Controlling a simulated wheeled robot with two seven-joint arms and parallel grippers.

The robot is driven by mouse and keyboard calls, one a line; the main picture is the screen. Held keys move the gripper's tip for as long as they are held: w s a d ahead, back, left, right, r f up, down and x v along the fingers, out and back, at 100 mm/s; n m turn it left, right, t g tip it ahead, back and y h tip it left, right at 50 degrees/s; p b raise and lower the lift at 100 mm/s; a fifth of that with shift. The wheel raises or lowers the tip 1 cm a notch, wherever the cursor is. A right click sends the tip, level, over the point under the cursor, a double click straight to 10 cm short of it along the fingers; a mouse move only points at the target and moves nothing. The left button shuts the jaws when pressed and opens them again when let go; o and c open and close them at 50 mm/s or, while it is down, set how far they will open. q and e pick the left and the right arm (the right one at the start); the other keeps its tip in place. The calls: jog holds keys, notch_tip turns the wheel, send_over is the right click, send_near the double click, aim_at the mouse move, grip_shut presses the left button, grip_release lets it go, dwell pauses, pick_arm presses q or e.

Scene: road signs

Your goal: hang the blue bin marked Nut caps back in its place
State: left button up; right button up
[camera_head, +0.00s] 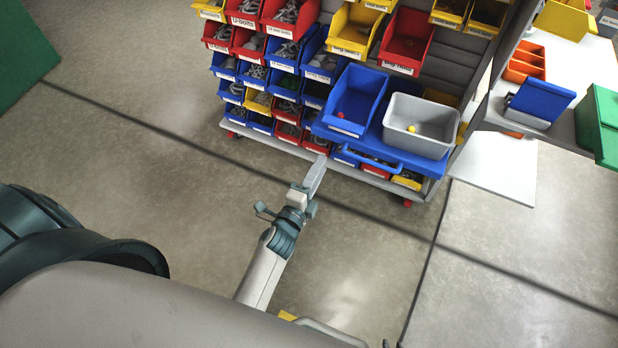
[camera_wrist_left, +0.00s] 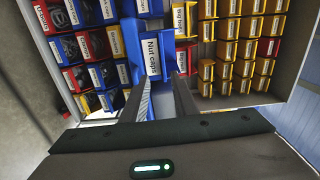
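The blue bin (camera_head: 356,98) sits tilted on a blue tray (camera_head: 372,157) at the front of the rack. In the left wrist view its label reads "Nut caps" (camera_wrist_left: 151,57), turned sideways. A small red spot shows inside it near the front. My left gripper (camera_head: 319,172) is in front of and below the bin. In the left wrist view its two fingers (camera_wrist_left: 163,88) are apart, with nothing seen gripped between them. Their tips point toward the bin's label side; whether they touch it I cannot tell. My right gripper is not in view.
A grey bin (camera_head: 420,124) with a yellow ball stands beside the blue bin. The rack holds rows of red, blue and yellow bins (camera_head: 290,14). Bare grey rack panel (camera_head: 452,68) shows behind the grey bin. The floor in front is clear.

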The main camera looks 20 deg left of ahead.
pick_arm(q)
jog(key=shift+r, duration=0.25)
pick_arm(e)
jog(key=shift+w+r, duration=0.15)
jog(key=shift+w, duration=0.35)
jog(key=shift+s, duration=0.1)
pick_arm(q)
jog(key=w+b, duration=0.1)
jog(key=w, duration=0.8)
jog(key=shift+d+b, duration=0.15)
jog(key=shift+b, duration=0.2)
pick_arm(e)
jog(key=shift+s+d+f+g, duration=0.35)
jog(key=shift+s+d, duration=0.1)
jog(key=shift+s, duration=0.15)
jog(key=shift+s+d+f+g, duration=0.25)
jog(key=shift+s+d+f, duration=0.15)
jog(key=shift+s, duration=0.15)
jog(key=shift+w, duration=0.2)
